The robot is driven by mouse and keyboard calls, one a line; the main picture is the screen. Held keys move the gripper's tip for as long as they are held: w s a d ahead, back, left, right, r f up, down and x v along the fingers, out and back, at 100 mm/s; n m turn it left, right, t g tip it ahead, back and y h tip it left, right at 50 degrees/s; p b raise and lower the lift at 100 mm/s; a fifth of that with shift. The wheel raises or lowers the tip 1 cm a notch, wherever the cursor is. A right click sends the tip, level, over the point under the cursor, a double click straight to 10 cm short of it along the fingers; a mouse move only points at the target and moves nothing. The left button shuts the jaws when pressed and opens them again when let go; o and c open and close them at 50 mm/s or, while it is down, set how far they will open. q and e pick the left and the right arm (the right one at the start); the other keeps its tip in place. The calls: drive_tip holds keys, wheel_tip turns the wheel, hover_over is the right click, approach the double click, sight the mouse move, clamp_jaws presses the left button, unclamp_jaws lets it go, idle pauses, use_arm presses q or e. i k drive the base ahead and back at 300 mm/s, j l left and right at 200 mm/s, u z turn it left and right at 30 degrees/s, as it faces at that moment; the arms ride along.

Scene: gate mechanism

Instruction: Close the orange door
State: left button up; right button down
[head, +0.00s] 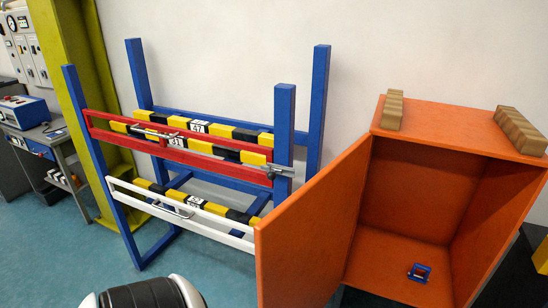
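The orange door (312,228) stands wide open. It is hinged on the left side of an orange cabinet (455,128) at the right and swings out toward me. The cabinet's inside shows, with a small blue object (419,272) on its floor. Neither of my grippers is in the head view. No handle shows on the face of the door that I see.
A blue rack (285,115) with a red gate (180,150), a white gate (185,212) and yellow-black bars stands left of the door, close to it. Two brown blocks (392,110) (521,130) lie on the cabinet. Teal floor (75,265) is clear at front left.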

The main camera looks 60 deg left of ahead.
sight(300, 247)
drive_tip(key=i+j, duration=0.1)
drive_tip(key=j, duration=1.85)
